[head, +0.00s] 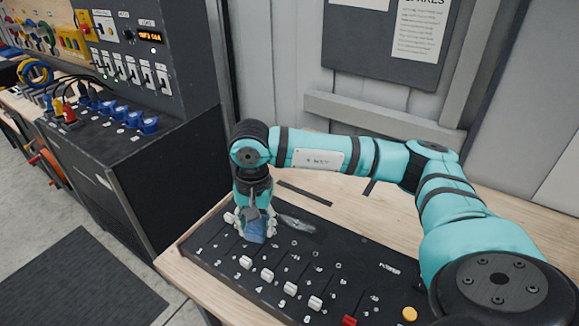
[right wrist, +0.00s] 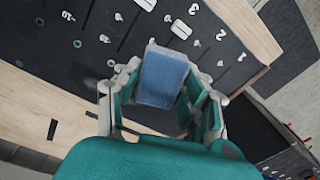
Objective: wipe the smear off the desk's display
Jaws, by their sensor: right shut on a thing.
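My right gripper (head: 256,222) is shut on a blue block (head: 255,236), perhaps a sponge or cloth pad. It points down over the upper left part of the black slider desk (head: 228,262). The block also shows between the fingers in the right wrist view (right wrist: 165,78). A greyish smear (head: 297,224) lies on the desk's dark display area just to the right of the gripper. Whether the block touches the surface I cannot tell. My left gripper is out of view.
White sliders (head: 267,274), a red slider (head: 349,321) and a yellow knob (head: 409,313) stand up from the desk. The wooden bench (head: 340,205) behind it is mostly clear. A dark cabinet (head: 165,165) with switches and plugs stands to the left.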

